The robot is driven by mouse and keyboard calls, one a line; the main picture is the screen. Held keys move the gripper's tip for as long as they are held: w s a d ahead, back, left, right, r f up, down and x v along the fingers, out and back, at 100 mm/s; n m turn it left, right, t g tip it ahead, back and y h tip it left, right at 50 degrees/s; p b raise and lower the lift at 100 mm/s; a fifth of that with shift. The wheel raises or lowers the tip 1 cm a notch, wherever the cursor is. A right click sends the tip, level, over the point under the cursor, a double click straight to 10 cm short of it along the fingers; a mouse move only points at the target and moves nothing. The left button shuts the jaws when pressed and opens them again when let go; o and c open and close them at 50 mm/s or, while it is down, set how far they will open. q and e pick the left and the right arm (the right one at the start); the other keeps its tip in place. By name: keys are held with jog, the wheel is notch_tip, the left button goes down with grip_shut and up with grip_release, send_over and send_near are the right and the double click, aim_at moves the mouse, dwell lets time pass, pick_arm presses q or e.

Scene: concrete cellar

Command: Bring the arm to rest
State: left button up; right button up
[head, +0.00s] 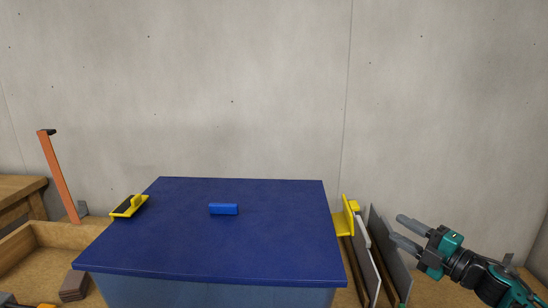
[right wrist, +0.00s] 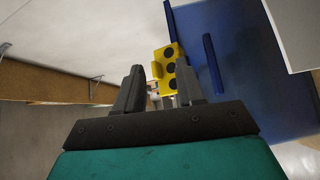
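My right gripper (head: 398,228) is at the right of the head view, to the right of a large blue box. Its two grey fingers are apart with nothing between them. In the right wrist view the fingers (right wrist: 160,72) are spread, and a yellow latch with dark round spots (right wrist: 168,70) shows beyond the gap. My left gripper is not in view. The blue box (head: 215,292) has a flat dark blue lid (head: 260,245) lying on it, with a small blue handle (head: 223,209) on top.
A yellow latch (head: 345,217) is on the box's right side, another (head: 129,206) on its left. Thin panels (head: 388,252) stand between box and right gripper. At left are a wooden tray (head: 28,240), a brown block (head: 74,285) and an orange bar (head: 59,175). A concrete wall (head: 240,90) is behind.

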jog(key=s+a+f+m+g+h, duration=0.1)
jog(key=s+a+f+m+h, duration=0.2)
jog(key=s+f+m+h, duration=0.4)
jog(key=s+a+f+m+g+h, duration=0.2)
jog(key=s+a+f+m+h, duration=0.15)
jog(key=s+f+m, duration=0.5)
jog(key=s+a+m+g, duration=0.25)
jog(key=s+g, duration=0.25)
jog(key=s, duration=0.5)
jog(key=s+a+m+g, duration=0.2)
jog(key=s+m+g, duration=0.15)
jog(key=s, duration=0.65)
jog(key=w+a+f+t+y, duration=0.1)
jog(key=w+a+f+t, duration=0.1)
jog(key=w+f+t, duration=0.4)
notch_tip(320, 180, down, 3)
jog(key=shift+w+a+f+n+t+y+p, duration=0.1)
jog(key=shift+w+a+n+t+y+p, duration=0.15)
jog(key=shift+w+n+t+y+p, duration=0.15)
